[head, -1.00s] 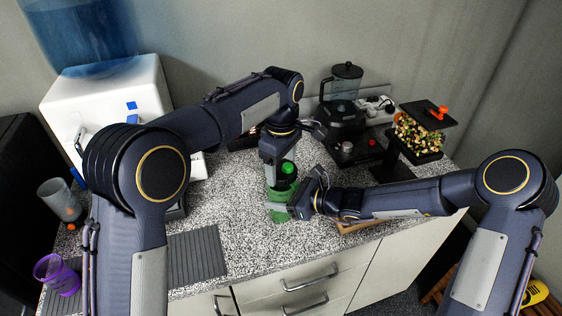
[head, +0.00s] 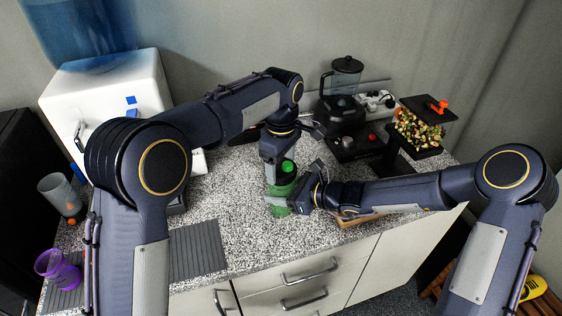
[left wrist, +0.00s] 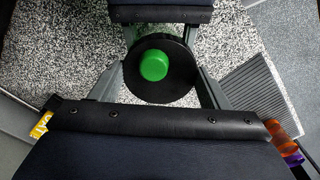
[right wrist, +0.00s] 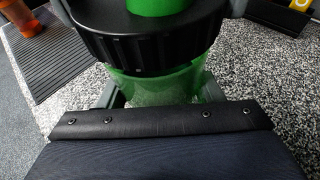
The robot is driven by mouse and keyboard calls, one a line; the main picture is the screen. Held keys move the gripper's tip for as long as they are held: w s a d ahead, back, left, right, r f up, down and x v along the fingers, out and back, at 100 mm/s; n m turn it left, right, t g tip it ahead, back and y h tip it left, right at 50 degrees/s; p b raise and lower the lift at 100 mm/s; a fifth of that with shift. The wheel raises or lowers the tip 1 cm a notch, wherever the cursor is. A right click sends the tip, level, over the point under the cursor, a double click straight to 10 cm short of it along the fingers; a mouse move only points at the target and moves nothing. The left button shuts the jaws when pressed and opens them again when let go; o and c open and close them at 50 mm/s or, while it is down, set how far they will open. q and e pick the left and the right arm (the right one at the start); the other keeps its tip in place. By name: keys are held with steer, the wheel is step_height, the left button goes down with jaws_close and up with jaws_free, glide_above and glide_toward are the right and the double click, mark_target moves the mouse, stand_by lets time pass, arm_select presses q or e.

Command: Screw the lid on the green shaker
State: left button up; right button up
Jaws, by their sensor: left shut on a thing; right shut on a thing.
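The green shaker (head: 281,188) stands upright near the counter's middle front. Its translucent green body (right wrist: 155,82) also shows in the right wrist view. The black lid (left wrist: 160,92) with its round green cap (left wrist: 153,66) is on top of the shaker; in the right wrist view the lid's ribbed rim (right wrist: 150,50) meets the body. I cannot tell how far the threads engage. My left gripper (head: 277,178) comes from above and is shut on the lid, one finger on each side. My right gripper (head: 283,202) comes from the right and is shut on the shaker's body.
A blender (head: 345,82) and a food stand (head: 418,130) are at the back right. A white water dispenser (head: 105,95), a grey cup (head: 62,196) and a purple cup (head: 58,270) are at the left. A ribbed grey mat (head: 198,250) lies front left. A wooden board (head: 360,218) is right of the shaker.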

arm_select(q)
steer(key=shift+f, duration=0.3)
